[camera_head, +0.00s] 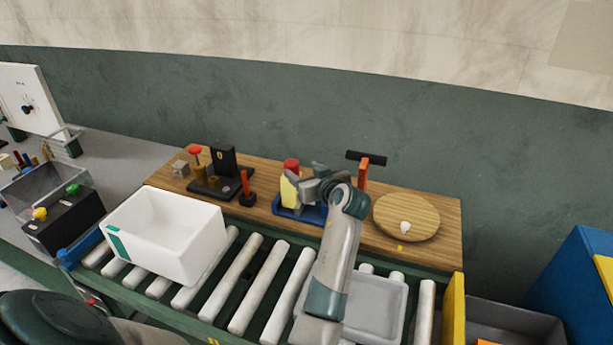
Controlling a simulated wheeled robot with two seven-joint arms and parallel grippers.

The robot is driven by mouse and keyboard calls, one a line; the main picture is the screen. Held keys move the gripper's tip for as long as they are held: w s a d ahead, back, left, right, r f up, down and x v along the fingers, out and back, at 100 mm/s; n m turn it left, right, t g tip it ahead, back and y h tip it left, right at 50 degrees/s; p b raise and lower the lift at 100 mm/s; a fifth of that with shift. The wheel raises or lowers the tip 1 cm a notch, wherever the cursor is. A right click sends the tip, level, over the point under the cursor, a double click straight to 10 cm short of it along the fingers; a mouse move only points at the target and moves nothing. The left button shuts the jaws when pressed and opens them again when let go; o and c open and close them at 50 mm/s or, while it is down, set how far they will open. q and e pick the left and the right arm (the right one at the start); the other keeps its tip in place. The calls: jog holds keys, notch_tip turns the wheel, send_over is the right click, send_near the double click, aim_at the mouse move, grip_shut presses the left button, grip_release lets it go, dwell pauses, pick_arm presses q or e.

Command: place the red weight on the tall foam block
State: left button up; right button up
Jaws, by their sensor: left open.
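The red weight (291,163) is at the top of the yellow foam block (289,192) and seems to rest on it, upright. The foam block stands in a blue tray (286,212) on the wooden board; its right side is hidden by my arm. My left gripper (300,183) is open, just right of and in front of the foam block, close below the weight. I cannot tell whether its fingers touch either one. My right gripper is not in view.
A white bin (167,235) and a grey tray (378,304) sit on the roller conveyor. A black stand with a red knob (195,150) is left on the board. A red-orange T-handled tool (363,172) and round wooden plate (407,220) are right of my arm.

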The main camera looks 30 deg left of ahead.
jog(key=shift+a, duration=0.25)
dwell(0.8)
